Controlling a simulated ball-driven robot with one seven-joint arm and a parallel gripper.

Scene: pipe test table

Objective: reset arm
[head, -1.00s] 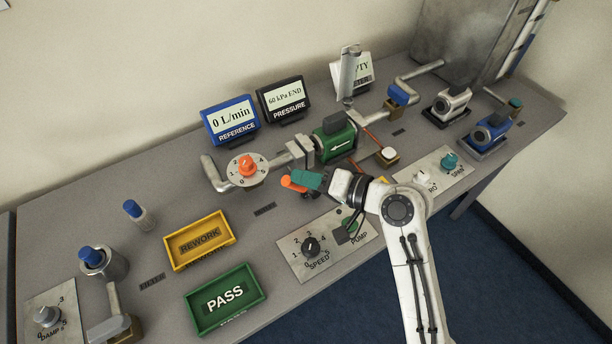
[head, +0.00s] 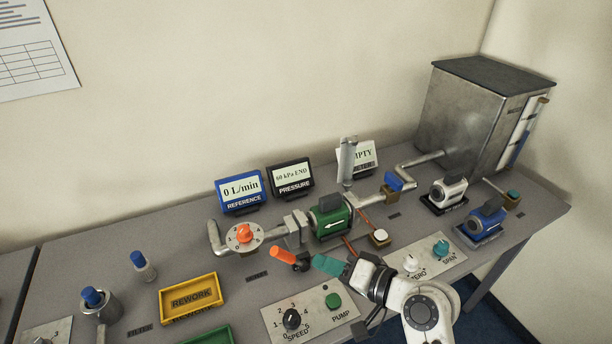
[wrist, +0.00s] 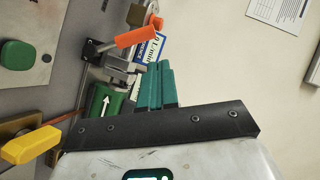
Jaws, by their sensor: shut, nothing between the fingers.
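My gripper (head: 329,265) has teal fingers and is shut and empty. In the head view it is above the table's front, right of an orange-handled valve (head: 284,255) and above the pump panel. In the wrist view the teal fingers (wrist: 157,86) lie together with nothing between them. The orange handle (wrist: 136,36) shows beyond them, apart from the fingers. The green block with a white arrow (head: 331,218) sits behind my gripper; it also shows in the wrist view (wrist: 101,101).
A yellow REWORK tray (head: 190,298) and a green PASS tray (head: 207,337) stand left. The pump panel (head: 324,321) and the ZERO/SPAN panel (head: 428,254) lie near my arm. A metal tank (head: 462,115) stands at the back right. The air above the table is clear.

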